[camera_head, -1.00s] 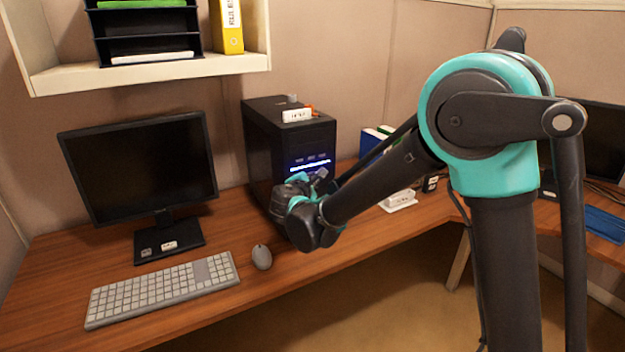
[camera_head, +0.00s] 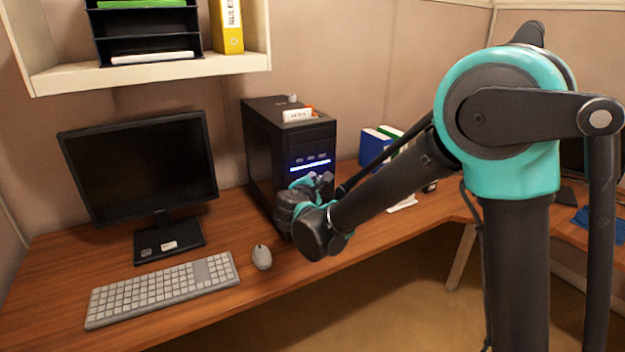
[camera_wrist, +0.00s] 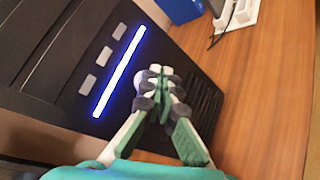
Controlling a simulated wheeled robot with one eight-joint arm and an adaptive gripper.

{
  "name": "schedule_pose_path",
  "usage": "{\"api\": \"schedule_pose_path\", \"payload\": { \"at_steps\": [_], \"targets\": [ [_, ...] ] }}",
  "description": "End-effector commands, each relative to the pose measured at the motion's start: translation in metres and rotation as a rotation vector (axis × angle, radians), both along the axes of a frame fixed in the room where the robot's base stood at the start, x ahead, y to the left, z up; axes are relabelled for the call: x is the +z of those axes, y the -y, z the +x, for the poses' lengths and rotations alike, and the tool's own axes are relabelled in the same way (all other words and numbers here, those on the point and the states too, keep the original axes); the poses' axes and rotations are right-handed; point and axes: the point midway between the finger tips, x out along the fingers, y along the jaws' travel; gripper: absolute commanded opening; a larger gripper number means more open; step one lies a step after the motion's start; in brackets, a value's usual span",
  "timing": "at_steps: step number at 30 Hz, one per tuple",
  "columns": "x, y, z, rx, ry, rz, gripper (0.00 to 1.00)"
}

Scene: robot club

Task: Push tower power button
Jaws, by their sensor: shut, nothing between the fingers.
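The black computer tower (camera_head: 262,150) stands upright on the desk, right of the monitor. Its front has a lit blue strip and small grey buttons; in the wrist view the tower front (camera_wrist: 50,45) fills the left, with the blue light strip (camera_wrist: 120,70) and a row of grey buttons (camera_wrist: 103,57). In the head view my gripper (camera_head: 318,183) is before the tower's lower front.
A monitor (camera_head: 140,165), keyboard (camera_head: 165,288) and mouse (camera_head: 262,257) are left of the tower. Blue and green binders (camera_head: 375,143) stand to its right. A shelf (camera_head: 150,72) hangs above. The desk (camera_head: 240,292) has clear wood near its front edge.

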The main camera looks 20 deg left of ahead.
Motion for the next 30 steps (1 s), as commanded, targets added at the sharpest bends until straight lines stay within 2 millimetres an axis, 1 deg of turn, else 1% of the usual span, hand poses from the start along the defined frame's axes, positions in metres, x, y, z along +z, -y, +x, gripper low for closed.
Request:
{"api": "schedule_pose_path", "payload": {
  "at_steps": [15,28,30],
  "targets": [
    [0.0,0.035,-0.03,0.0,0.0,0.0,0.0],
    [0.0,0.036,-0.03,0.0,0.0,0.0,0.0],
    [-0.001,0.04,-0.029,-0.008,-0.006,0.006,0.0]
  ]
}}
